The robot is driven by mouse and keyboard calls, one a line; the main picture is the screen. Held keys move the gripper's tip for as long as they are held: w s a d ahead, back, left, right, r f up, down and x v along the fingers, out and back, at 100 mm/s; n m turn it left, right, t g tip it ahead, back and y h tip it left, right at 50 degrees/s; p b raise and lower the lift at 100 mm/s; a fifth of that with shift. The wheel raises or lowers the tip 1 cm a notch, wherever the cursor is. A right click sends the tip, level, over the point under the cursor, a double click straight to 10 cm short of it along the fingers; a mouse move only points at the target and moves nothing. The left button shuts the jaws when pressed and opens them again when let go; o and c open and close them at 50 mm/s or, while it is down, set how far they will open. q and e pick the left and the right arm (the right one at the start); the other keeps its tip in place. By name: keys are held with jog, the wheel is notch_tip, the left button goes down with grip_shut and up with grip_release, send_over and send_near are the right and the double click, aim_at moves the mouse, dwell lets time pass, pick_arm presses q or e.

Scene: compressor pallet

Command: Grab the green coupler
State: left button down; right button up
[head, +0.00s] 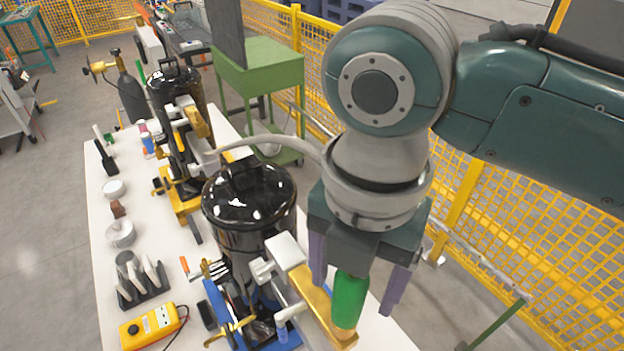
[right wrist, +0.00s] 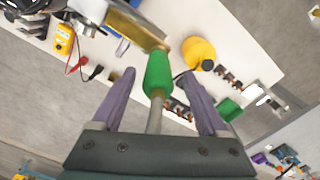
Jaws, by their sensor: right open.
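The green coupler (head: 348,298) sits at the end of a brass-coloured block (head: 313,292) beside the near black compressor tank (head: 250,205). My right gripper (head: 353,299) is open, with its two purple fingers on either side of the coupler and a gap to each. In the right wrist view, the coupler (right wrist: 157,74) lies between the fingertips (right wrist: 156,78), with a grey stem or hose running from it back toward the palm. My left gripper is not in view.
A white table (head: 108,235) holds a yellow meter (head: 153,326), cups and small tools left of the tank. A second black tank (head: 178,92) stands farther back. A green cart (head: 258,68) and yellow mesh fence (head: 510,225) lie behind and right.

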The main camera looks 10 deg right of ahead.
jog(key=shift+f, duration=1.55)
jog(key=shift+c, duration=0.2)
grip_shut()
